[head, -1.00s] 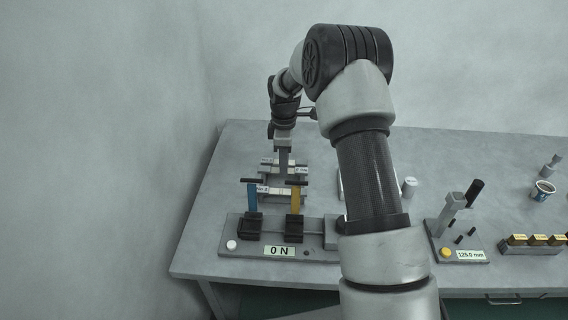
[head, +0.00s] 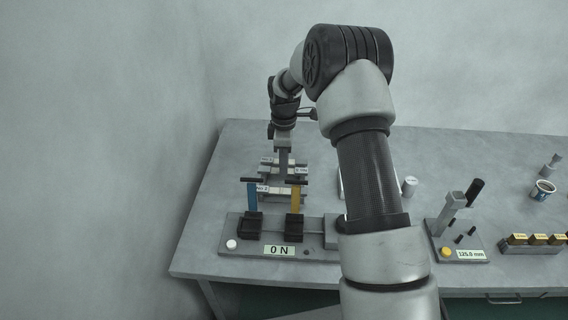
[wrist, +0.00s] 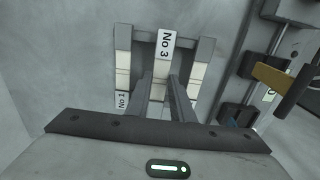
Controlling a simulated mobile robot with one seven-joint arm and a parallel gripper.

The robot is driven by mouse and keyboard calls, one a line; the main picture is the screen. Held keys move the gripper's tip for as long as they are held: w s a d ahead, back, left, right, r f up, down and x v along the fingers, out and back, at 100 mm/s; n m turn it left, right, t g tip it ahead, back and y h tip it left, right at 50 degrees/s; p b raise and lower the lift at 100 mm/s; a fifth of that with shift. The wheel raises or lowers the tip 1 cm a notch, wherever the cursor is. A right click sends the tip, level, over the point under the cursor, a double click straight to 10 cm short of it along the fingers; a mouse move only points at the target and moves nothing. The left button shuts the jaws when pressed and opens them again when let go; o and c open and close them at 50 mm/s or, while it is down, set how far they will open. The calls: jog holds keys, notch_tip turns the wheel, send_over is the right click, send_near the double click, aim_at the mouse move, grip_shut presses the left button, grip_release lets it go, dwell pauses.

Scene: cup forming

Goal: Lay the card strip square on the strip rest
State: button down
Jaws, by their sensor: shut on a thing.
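My gripper (wrist: 163,98) is shut on the middle card strip, marked No 3 (wrist: 166,45), whose labelled end shows beyond the fingers. In the head view my gripper (head: 284,168) points down at the back left of the table. The No 3 strip lies over a grey frame (wrist: 206,50), between two other pale strips: one marked No 1 (wrist: 122,72) and one on the other side (wrist: 195,72). It looks roughly parallel to them. Whether it touches the frame cannot be told. I cannot tell whether this frame is the strip rest. The fingers hide the strip's near part.
A tester reading 0 N (head: 279,251), with upright blue (head: 252,197) and yellow (head: 295,198) pieces, stands in front. At right are a gauge reading 125.0 mm (head: 471,254), a block row (head: 530,250) and a cup (head: 542,192). My arm hides the table's middle.

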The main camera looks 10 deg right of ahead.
jog(key=shift+f+b, duration=0.55)
jog(key=shift+f, duration=0.5)
dwell(0.8)
jog(key=c, duration=1)
grip_release()
jog(key=shift+r, duration=0.1)
jog(key=shift+r+p, duration=2.55)
jog(key=shift+r, duration=1.4)
